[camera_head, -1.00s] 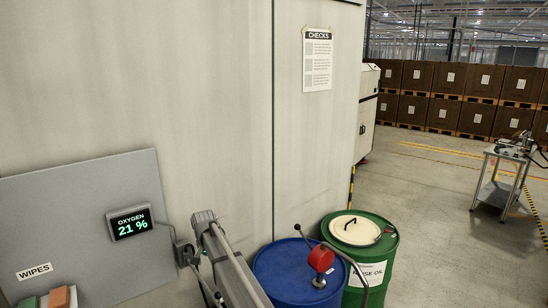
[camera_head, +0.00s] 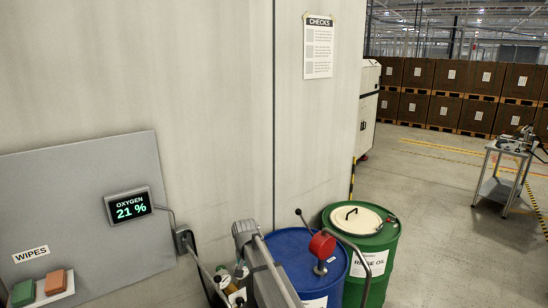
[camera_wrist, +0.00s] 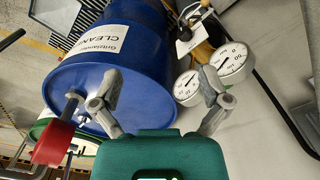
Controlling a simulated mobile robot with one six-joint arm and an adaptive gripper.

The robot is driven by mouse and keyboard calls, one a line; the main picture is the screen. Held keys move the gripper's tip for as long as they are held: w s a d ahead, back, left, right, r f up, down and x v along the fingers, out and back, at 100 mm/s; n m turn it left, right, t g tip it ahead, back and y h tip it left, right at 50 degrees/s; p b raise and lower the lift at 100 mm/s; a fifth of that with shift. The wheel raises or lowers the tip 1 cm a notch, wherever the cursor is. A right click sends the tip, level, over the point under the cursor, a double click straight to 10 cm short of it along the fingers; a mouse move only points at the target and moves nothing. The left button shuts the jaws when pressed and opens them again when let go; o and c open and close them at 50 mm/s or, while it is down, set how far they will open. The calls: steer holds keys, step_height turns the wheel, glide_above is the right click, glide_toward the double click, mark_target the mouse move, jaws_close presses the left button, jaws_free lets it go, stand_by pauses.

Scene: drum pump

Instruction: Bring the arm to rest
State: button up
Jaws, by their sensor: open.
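My gripper (camera_wrist: 160,75) is open in the wrist view, with its two grey fingers spread apart and nothing between them. Beyond the left finger is the blue drum (camera_wrist: 115,50), labelled as a cleaner. Two round white gauges (camera_wrist: 233,62) show beyond the right finger. In the head view my arm (camera_head: 262,265) reaches in from the bottom edge, left of the blue drum (camera_head: 300,262). My gripper cannot be made out in that view.
A red pump head with a lever (camera_head: 322,245) stands on the blue drum. The green rinse oil drum (camera_head: 378,275) is behind it to the right. The wall panel with the oxygen display (camera_head: 131,208) is at left. Open floor lies between the drums and the cart (camera_head: 500,175).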

steer(key=s+d+f+b, duration=0.7)
steer(key=s+d, duration=0.4)
steer(key=d, duration=0.2)
steer(key=s+d+f+n+b, duration=0.1)
steer(key=s+d+f+b, duration=0.6)
steer(key=s+d+f, duration=0.2)
steer(key=s+d, duration=0.2)
steer(key=d, duration=0.2)
steer(key=shift+s+d, duration=0.15)
steer(key=shift+s, duration=0.2)
